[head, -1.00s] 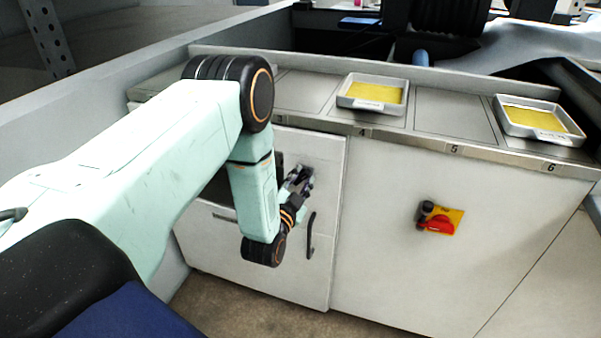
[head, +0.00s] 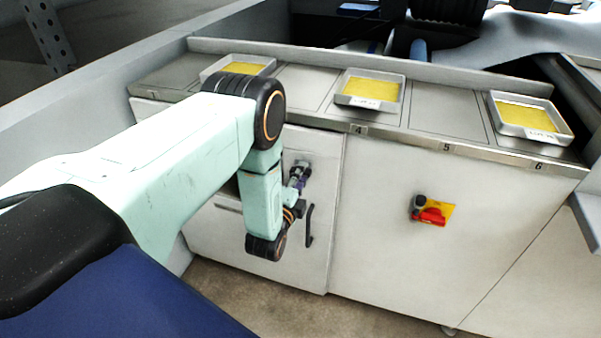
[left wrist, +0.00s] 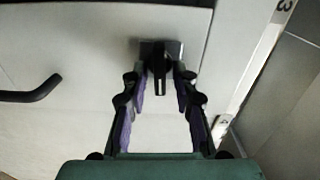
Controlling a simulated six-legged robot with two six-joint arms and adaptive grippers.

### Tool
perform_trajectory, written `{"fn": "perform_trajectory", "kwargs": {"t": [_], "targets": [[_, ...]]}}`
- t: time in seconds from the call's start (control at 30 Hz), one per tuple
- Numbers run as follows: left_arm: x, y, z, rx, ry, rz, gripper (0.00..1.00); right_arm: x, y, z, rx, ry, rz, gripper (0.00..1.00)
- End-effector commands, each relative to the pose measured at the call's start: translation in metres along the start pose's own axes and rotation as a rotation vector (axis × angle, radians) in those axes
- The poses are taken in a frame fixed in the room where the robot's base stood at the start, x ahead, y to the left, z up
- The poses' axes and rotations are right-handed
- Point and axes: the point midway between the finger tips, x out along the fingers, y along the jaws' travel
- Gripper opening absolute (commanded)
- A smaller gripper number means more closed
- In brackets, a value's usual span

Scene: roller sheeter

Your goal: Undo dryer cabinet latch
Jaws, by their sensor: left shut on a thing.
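The dryer cabinet latch (left wrist: 159,62) is a black turn handle on a small grey plate, on the white cabinet door (head: 322,190). In the left wrist view its black lever lies between the two purple-lined fingers of my left gripper (left wrist: 160,78). In the head view my left gripper (head: 298,176) reaches the latch near the upper part of the door and partly hides it. The gripper is shut on the latch. The door looks closed. My right gripper is not in view.
A black door handle (head: 309,226) is below the latch. A red and yellow switch (head: 432,211) is on the panel to the right. Shallow trays with yellow contents, including the middle tray (head: 369,102), sit on the numbered countertop (head: 446,110) above.

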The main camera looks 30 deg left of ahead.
Motion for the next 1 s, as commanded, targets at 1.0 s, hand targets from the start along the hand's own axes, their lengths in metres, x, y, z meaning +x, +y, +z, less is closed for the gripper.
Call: {"fn": "perform_trajectory", "kwargs": {"t": [1.0], "targets": [[0.0000, 0.0005, -0.0001, 0.089, 0.000, 0.000, 0.35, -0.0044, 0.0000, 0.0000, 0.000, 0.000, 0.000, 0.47]]}}
